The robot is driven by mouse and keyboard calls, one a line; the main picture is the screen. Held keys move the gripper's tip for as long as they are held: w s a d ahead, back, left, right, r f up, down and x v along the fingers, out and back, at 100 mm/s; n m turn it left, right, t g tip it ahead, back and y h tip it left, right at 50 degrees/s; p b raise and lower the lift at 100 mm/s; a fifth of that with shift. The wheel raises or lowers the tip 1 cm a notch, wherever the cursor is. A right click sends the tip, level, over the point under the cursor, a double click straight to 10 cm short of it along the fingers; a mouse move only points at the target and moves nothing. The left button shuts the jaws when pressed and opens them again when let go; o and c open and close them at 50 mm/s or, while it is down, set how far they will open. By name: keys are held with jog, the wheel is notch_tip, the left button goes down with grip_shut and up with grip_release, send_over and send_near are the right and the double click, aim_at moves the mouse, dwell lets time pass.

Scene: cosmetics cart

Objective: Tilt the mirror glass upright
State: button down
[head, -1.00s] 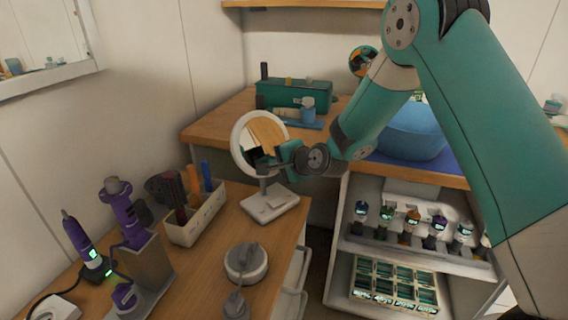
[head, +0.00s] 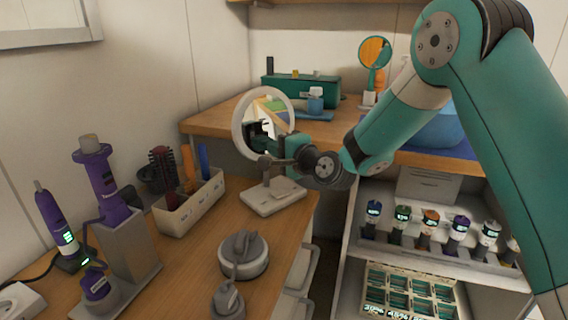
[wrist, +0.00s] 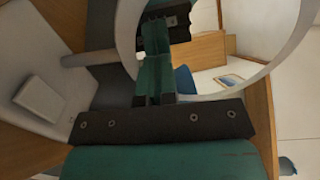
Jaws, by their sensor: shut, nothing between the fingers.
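The round mirror glass (head: 264,120) has a white ring frame and stands on a stem above a pale flat base (head: 273,197) on the wooden counter. In the head view the glass looks close to upright; its exact tilt is hard to judge. My gripper (head: 266,160) is shut and empty at the lower part of the ring, on its right side. I cannot tell whether it touches. In the wrist view, the ring (wrist: 285,62) curves around my gripper's shut fingers (wrist: 153,78), and a reflection of the gripper shows in the glass. The gripper hides part of the stem.
A white bin (head: 190,205) with brushes stands left of the mirror. A grey round container (head: 243,256) is in front of it. Purple tools (head: 97,180) are at the left. A second counter with a green box (head: 300,88) is behind, and a bottle shelf (head: 430,235) is at right.

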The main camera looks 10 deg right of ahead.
jog(key=shift+w+f+t+b, duration=0.2)
jog(key=shift+t+b, duration=0.2)
jog(key=shift+b, duration=0.5)
jog(key=shift+r, duration=0.2)
jog(key=shift+y, duration=0.3)
